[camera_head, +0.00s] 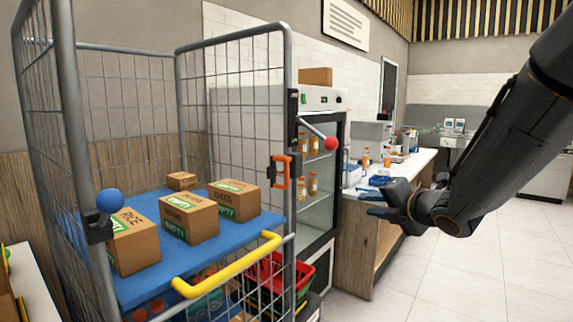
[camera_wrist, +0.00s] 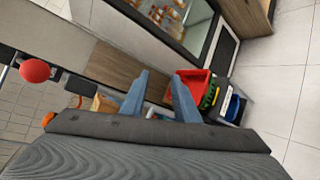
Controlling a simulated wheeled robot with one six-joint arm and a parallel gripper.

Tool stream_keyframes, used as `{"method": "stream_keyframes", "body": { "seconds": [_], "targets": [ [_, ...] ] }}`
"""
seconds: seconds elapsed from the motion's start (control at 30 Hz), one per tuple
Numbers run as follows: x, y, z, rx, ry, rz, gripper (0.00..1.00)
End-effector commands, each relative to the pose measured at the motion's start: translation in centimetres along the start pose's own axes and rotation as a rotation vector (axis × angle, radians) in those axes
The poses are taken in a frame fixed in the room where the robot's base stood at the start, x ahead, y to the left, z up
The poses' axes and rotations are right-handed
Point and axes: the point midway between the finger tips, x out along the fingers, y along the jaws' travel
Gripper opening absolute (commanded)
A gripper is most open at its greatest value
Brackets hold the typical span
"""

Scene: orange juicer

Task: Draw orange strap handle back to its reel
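The orange strap handle (camera_head: 281,172) is an open rectangular loop at the right front post of the wire cage cart. A black block (camera_head: 297,172) sits right beside it on that post; I cannot tell whether this is the reel. No strap is seen stretched across the cart front. My gripper (camera_head: 375,203) is in the air to the right of the handle, clearly apart from it, fingers pointing left. In the wrist view my gripper (camera_wrist: 158,98) has its two fingers spread with nothing held. A small orange patch (camera_wrist: 48,118) shows at its left edge, partly hidden.
A lever with a red ball (camera_head: 331,143) juts from the right post, and a blue ball (camera_head: 110,201) tops a clamp on the left post. A yellow bar (camera_head: 228,265) crosses the cart front. Boxes (camera_head: 189,218) stand on the blue shelf. A glass-door fridge (camera_head: 318,180) stands behind.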

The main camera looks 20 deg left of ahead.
Motion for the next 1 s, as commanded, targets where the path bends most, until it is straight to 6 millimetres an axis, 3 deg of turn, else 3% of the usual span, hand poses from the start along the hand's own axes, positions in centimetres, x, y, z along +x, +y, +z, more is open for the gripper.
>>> {"method": "stream_keyframes", "body": {
  "seconds": [0.03, 0.1, 0.2, 0.3, 0.57, 1.0],
  "targets": [
    [0.8, 3.2, -0.8, -0.182, 0.048, 0.109, 0.28],
    [1.2, 7.1, -2.3, -0.430, 0.097, 0.268, 0.28],
    [0.7, 11.3, -4.8, -0.724, 0.139, 0.480, 0.28],
    [-0.4, 14.0, -7.0, -0.935, 0.152, 0.657, 0.28],
    [-1.9, 16.5, -9.5, -1.140, 0.148, 0.858, 0.28],
    [2.1, 19.8, -12.6, -1.141, 0.147, 0.859, 0.28]
  ]
}}
